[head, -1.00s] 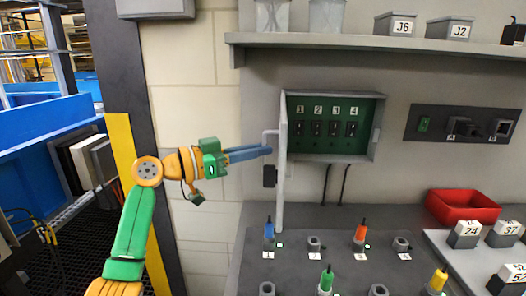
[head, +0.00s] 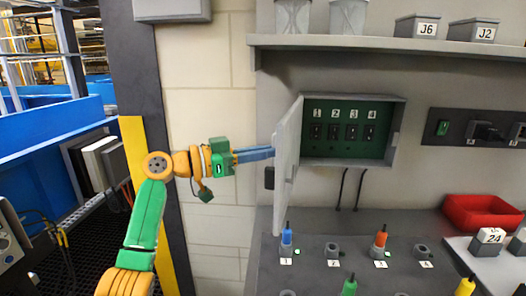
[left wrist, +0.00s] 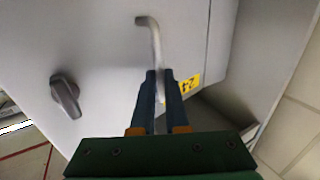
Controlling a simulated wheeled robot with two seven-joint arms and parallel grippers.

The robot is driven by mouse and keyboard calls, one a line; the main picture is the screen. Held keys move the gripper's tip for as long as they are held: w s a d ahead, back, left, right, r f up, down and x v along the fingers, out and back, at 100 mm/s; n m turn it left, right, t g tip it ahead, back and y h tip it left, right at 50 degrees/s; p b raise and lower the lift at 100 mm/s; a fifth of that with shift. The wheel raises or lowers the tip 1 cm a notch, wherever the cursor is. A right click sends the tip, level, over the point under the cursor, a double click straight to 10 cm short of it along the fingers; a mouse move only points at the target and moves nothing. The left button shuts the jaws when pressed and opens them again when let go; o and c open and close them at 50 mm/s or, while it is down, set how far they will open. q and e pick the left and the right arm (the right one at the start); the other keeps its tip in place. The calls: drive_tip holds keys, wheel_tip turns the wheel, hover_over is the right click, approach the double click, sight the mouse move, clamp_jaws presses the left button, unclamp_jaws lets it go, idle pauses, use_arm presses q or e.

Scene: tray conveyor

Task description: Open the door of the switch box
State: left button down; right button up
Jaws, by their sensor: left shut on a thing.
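The switch box (head: 398,130) is mounted on the wall, with its green panel (head: 345,148) of switches numbered 1 to 4 exposed. Its grey door (head: 287,178) stands swung out on the left side, and its inner face shows at a slant. My left gripper (head: 270,153) reaches in from the left at the door's outer side. In the left wrist view, my left gripper (left wrist: 160,88) is shut on the bent grey handle (left wrist: 150,30) of the door. A dark knob (left wrist: 65,95) sits on the door face beside the handle. My right gripper is not in view.
Below is a bench (head: 262,262) with several coloured plugs and sockets, and a red bin (head: 480,212) at right. A shelf (head: 380,40) runs above the box. A dark post (head: 140,80) stands behind my left arm.

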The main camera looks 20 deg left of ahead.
use_arm(q)
drive_tip(key=c, duration=1.1)
unclamp_jaws()
drive_tip(key=shift+w, duration=0.15)
drive_tip(key=shift+o, duration=0.9)
drive_tip(key=shift+w+d+f, duration=0.15)
drive_tip(key=shift+w+d, duration=0.05)
drive_tip(key=shift+w, duration=0.2)
drive_tip(key=b+v, duration=0.3)
drive_tip(key=v, duration=0.4)
